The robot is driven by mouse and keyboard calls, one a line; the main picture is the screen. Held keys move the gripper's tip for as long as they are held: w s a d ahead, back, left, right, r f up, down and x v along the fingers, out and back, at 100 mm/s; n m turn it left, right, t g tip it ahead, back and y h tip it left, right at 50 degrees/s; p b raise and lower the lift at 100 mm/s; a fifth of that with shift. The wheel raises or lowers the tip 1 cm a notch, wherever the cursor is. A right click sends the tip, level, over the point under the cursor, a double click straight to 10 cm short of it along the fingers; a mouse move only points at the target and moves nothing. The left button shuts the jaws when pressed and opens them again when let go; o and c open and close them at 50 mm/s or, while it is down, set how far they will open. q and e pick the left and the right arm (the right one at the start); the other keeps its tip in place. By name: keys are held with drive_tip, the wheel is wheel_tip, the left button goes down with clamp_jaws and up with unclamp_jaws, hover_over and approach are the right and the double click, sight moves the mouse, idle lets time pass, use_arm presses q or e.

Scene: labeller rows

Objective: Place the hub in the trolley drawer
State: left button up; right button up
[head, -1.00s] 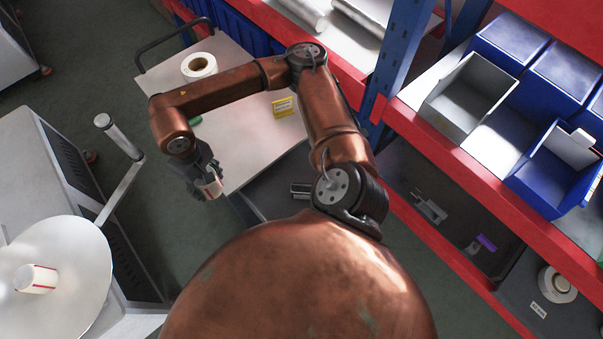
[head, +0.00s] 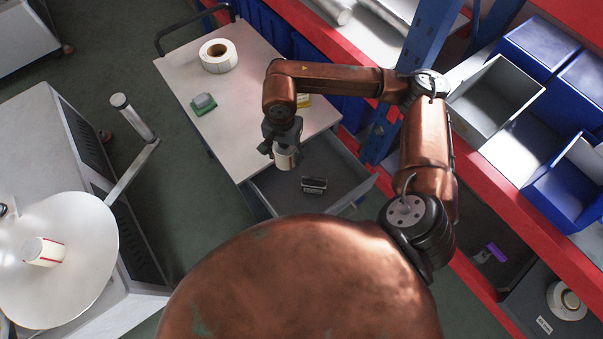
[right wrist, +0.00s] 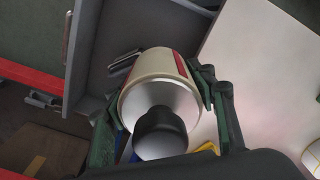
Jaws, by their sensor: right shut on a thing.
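The hub (head: 285,159) is a short white cylinder with a red stripe. My right gripper (head: 283,148) is shut on it and holds it near the front edge of the trolley top, by the open drawer. In the right wrist view the hub (right wrist: 158,68) sits between both fingers, with the drawer (right wrist: 100,75) beyond it. The grey trolley drawer (head: 345,172) is pulled out and holds a small dark and silver item (head: 314,184). I cannot tell the hub's exact height over the drawer. My left gripper is out of view.
The trolley top (head: 255,125) carries a white label roll (head: 218,56), a green and grey block (head: 204,104) and a yellow item (head: 303,100). A similar white and red piece (head: 43,251) lies on a round plate (head: 75,285) at left. Red and blue shelving stands at right.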

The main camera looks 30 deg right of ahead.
wheel_tip(320, 180, down, 2)
drive_tip(key=m, duration=0.8)
drive_tip(key=m+b, duration=0.3)
drive_tip(key=m, duration=1.4)
hover_over(291, 188)
wheel_tip(291, 188, down, 5)
wheel_tip(291, 188, down, 12)
drive_tip(key=shift+d+f, duration=0.1)
drive_tip(key=shift+f+b, duration=0.45)
drive_tip(key=shift+f, duration=2.05)
drive_tip(key=shift+f, duration=0.1)
drive_tip(key=o, duration=1.4)
